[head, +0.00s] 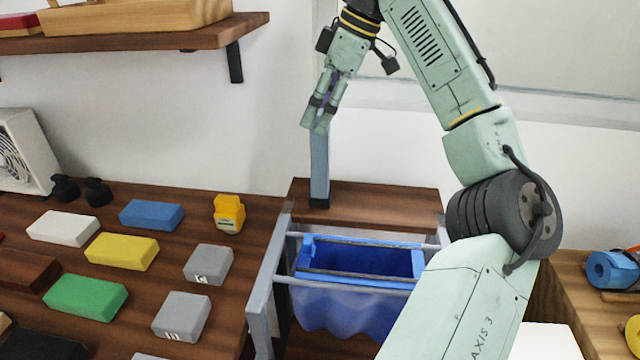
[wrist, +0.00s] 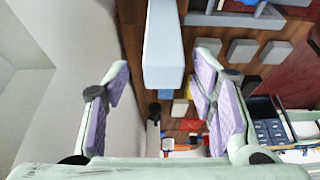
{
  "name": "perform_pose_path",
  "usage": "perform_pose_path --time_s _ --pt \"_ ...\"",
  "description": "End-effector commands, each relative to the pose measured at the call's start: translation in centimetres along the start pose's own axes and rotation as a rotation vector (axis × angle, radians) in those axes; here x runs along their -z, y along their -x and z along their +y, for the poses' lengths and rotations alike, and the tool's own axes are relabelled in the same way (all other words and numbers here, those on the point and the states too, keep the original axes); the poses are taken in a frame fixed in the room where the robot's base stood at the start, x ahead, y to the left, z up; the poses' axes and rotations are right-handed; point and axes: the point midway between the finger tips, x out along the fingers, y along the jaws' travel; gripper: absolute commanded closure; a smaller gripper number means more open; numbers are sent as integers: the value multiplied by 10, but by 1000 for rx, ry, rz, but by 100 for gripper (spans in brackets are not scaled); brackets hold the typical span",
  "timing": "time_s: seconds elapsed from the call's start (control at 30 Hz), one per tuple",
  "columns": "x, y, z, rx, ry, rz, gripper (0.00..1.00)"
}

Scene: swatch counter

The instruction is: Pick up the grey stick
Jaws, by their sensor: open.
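The grey stick (head: 319,165) stands upright on a small wooden shelf, with a black foot at its base. Its top end is hidden behind my gripper (head: 316,125) in the head view. In the wrist view the grey stick (wrist: 163,45) shows as a pale block between the two fingertips, with a gap on each side. My gripper (wrist: 163,68) is open, with purple pads facing inward, and tilts down over the stick's upper end. I cannot tell how far the stick reaches between the pads.
The small shelf (head: 405,201) sits behind a metal frame holding a blue bin (head: 360,308). On the counter to the left lie several coloured blocks, including a green block (head: 86,297), and a yellow object (head: 229,213). A wall shelf (head: 140,44) juts out at upper left.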

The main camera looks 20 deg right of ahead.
Motion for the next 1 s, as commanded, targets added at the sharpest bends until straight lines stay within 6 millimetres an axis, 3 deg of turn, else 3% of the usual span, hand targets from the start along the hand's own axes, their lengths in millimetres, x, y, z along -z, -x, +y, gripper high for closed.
perform_pose_path --time_s 0.4,0.67,1.0 --pt "-6 -48 -4 -1 -2 -1 48" --pt "-6 -52 -4 -1 -1 0 48" --pt "-6 -51 -4 -1 -1 0 71"
